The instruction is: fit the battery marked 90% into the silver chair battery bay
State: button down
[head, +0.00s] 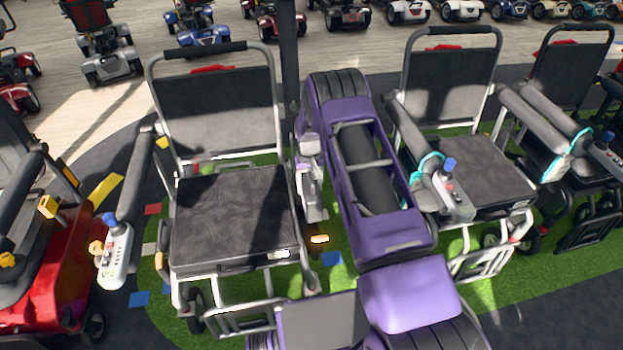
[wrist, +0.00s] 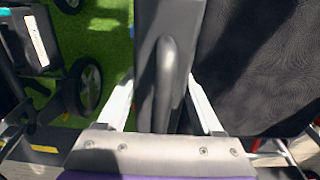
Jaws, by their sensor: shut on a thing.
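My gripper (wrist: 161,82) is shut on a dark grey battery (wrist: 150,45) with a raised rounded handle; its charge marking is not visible. In the head view my gripper (head: 313,208) is low beside the right edge of a silver-framed chair (head: 235,210), partly hidden by my own purple arm. The battery cannot be clearly made out there. The chair's black seat also shows right of the battery in the wrist view (wrist: 255,60). A small white label (head: 281,254) is on the chair's front edge. The inside of the bay is hidden.
A similar chair with teal accents (head: 480,185) stands at the right, another beyond it. A red scooter (head: 60,280) is at the left. A raised armrest with joystick (head: 115,250) flanks the silver chair. Green mat (head: 250,300) shows between them. Scooter rows stand behind.

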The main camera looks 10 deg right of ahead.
notch_tip(320, 180, down, 13)
jog(key=w+b, duration=0.1)
jog(key=shift+w, duration=0.4)
jog(key=shift+f, duration=0.2)
dwell(0.6)
jog(key=shift+f, duration=2.95)
jog(key=shift+f, duration=0.3)
jog(key=shift+c, duration=0.3)
grip_release()
jog(key=shift+s, duration=0.1)
jog(key=shift+o, duration=0.3)
jog(key=shift+a, duration=0.1)
jog(key=shift+s+a+f, duration=0.15)
jog(key=shift+s, duration=0.05)
